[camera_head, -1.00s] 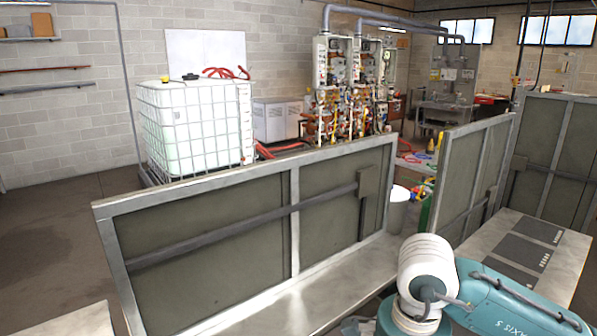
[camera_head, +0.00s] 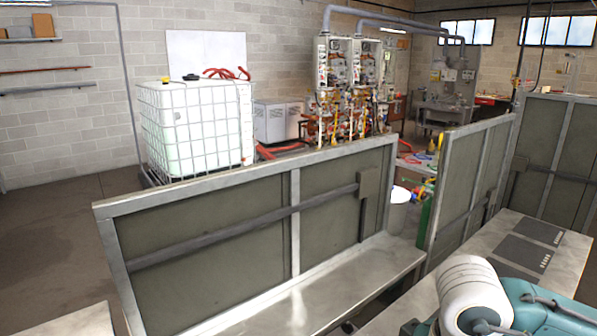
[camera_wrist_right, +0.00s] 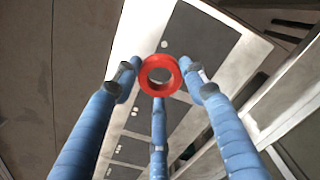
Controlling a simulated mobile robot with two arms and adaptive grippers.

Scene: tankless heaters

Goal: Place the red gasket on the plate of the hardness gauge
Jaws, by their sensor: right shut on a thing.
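The red gasket (camera_wrist_right: 160,90) is a small ring, held between the blue fingers of my right gripper (camera_wrist_right: 159,80) in the right wrist view. The fingers close around its rim from the sides and below in the picture, and its centre hole is open to view. A pale worktop with dark panels lies beyond it. I cannot make out the hardness gauge or its plate in either view. The gasket and both grippers are out of the head view; only part of my arm shows at its lower right.
A pale worktop with dark flat panels (camera_head: 524,254) is at the right. Metal-framed grey partitions (camera_head: 240,235) stand across the middle and right. A white caged tank (camera_head: 195,125) and heater units (camera_head: 335,95) are behind. Open floor lies at the left.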

